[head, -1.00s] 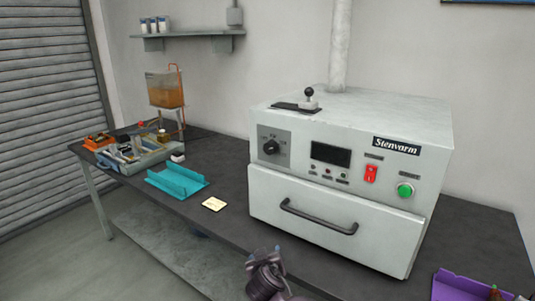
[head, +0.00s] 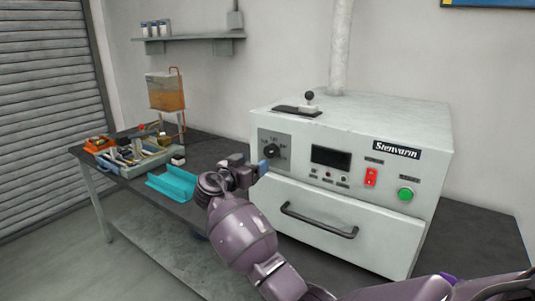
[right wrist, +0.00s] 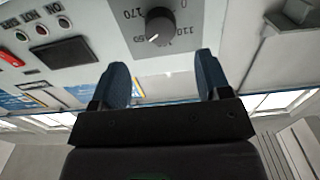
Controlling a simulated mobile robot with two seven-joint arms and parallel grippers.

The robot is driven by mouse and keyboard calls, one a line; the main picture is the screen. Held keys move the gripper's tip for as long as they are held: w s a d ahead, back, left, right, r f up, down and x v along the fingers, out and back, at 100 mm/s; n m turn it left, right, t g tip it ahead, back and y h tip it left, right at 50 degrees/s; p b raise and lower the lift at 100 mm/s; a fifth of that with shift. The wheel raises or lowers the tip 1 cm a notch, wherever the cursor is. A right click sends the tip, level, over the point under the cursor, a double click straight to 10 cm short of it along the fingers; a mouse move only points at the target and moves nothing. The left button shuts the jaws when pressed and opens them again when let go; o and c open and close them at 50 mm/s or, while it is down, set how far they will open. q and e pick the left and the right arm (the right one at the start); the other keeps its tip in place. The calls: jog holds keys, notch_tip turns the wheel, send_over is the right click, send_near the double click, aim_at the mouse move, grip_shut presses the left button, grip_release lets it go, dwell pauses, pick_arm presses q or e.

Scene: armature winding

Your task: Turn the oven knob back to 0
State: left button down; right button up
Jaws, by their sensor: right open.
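The oven (head: 350,224) is a white box marked Stenvarm on the dark bench. Its black knob (head: 270,151) sits on a grey dial plate at the upper left of the front. In the right wrist view the knob (right wrist: 160,24) is ahead of the fingers, with dial figures such as 0, 110 and 170 around it. Its white pointer mark faces down and slightly left there, away from the 0. My right gripper (head: 250,165) is open and empty, just in front of and below the knob, not around it. My left gripper is out of view.
Below the dial are the oven's drawer and dark handle (head: 318,222). A red switch (head: 371,177) and a green button (head: 405,194) are at the front's right. A teal tray (head: 172,184) lies left of my right arm. A small lever (head: 309,99) stands on the oven top.

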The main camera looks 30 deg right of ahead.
aim_at(269, 153)
jog(key=p+x, duration=0.1)
jog(key=x, duration=0.5)
jog(key=shift+w+d, duration=0.15)
jog(key=shift+d, duration=0.15)
jog(key=shift+w+d, duration=0.2)
jog(key=shift+d, duration=0.35)
